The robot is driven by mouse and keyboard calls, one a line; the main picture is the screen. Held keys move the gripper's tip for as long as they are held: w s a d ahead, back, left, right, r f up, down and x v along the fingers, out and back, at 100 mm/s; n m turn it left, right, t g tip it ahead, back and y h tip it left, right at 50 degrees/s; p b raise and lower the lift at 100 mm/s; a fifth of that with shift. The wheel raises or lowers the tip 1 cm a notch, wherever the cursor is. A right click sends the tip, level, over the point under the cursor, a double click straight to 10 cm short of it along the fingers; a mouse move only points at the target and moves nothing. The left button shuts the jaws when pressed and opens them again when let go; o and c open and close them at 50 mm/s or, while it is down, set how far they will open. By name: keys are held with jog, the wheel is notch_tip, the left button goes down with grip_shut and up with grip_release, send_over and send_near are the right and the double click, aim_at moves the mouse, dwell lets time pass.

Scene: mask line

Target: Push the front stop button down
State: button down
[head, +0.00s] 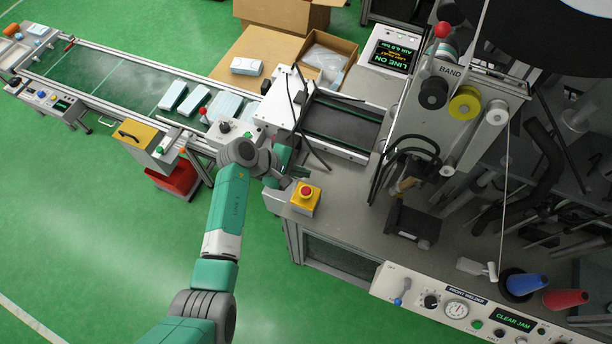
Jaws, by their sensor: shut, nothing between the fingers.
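The front stop button (306,191) is a red mushroom head on a yellow box. The box sits at the near left corner of the grey machine table, and the red head shows in full. My gripper (298,172) is at the end of the green and grey arm, just above and to the left of the button in the picture. It is shut and empty. It looks apart from the red head, though the height between them is hard to judge. My wrist partly hides the gripper's body.
A conveyor (120,78) with several pale packs runs off to the left. The band machine (465,85) with its spools and black cables stands right of the button. A control panel (456,308) lines the front edge. Green floor is open at lower left.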

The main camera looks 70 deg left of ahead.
jog(key=b, duration=0.7)
send_over(302, 191)
notch_tip(302, 191, down, 7)
jog(key=shift+r, duration=0.1)
jog(key=shift+f+b, duration=0.3)
jog(key=shift+f, duration=0.55)
jog(key=shift+f, duration=0.1)
dwell(0.6)
jog(key=shift+f, duration=0.3)
jog(key=shift+f+b, duration=0.35)
jog(key=shift+f, duration=0.05)
dwell(0.5)
jog(key=shift+r+p, duration=0.8)
jog(key=shift+p, duration=0.1)
